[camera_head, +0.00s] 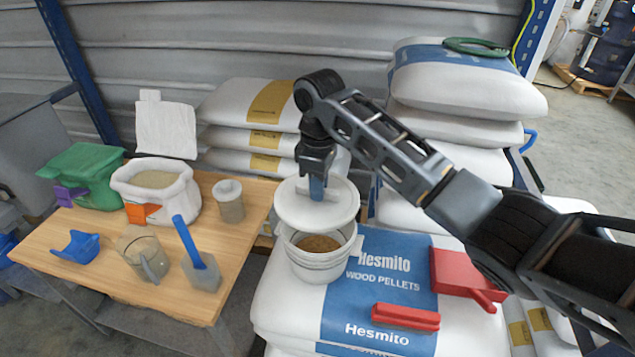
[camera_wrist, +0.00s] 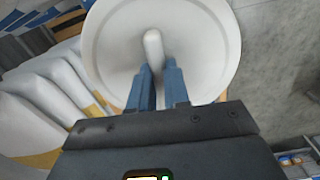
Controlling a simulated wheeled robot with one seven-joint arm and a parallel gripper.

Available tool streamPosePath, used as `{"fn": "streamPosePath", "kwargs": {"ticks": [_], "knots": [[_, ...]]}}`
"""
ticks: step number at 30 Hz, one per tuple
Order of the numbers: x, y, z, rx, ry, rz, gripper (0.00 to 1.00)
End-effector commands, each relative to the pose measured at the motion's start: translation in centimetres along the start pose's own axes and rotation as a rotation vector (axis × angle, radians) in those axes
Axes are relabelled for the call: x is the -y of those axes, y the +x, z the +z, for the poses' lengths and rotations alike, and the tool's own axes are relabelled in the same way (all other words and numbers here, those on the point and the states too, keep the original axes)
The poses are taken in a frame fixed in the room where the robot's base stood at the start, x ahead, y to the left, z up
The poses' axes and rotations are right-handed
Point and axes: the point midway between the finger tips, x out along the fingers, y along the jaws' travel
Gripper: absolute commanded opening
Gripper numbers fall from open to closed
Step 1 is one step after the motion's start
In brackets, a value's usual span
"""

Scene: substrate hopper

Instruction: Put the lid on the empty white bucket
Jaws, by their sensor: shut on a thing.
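My gripper (camera_head: 317,186) points down and is shut on the handle of a round white lid (camera_head: 300,212). In the wrist view the lid (camera_wrist: 112,45) spreads beyond my fingers (camera_wrist: 157,67), with its pale handle between them. A white bucket (camera_head: 318,270) stands upright on the blue-and-white pellet sack, just below the lid in the head view. The lid is apart from its rim, and the bucket's mouth partly shows beneath. Brown material shows inside this bucket. I cannot make out a clearly empty white bucket.
The sack (camera_head: 372,270) also bears a red scoop (camera_head: 462,272) and a red bar-shaped tool (camera_head: 405,317). The wooden table (camera_head: 75,257) at left holds several bags, scoops and a jar (camera_head: 229,203). Stacked white sacks (camera_head: 455,85) rise behind my arm.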

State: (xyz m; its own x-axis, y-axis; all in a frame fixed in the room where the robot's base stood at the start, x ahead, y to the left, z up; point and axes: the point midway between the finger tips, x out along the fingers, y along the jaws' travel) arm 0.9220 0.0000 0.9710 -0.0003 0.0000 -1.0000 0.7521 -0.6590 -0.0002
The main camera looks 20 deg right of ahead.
Motion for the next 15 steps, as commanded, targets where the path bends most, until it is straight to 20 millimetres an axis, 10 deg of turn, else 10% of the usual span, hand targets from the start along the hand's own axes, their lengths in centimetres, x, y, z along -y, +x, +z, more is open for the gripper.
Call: {"fn": "streamPosePath", "kwargs": {"ticks": [15], "knots": [[0.0, 4.7, 0.0, 0.000, 0.001, 0.000, 0.00]]}}
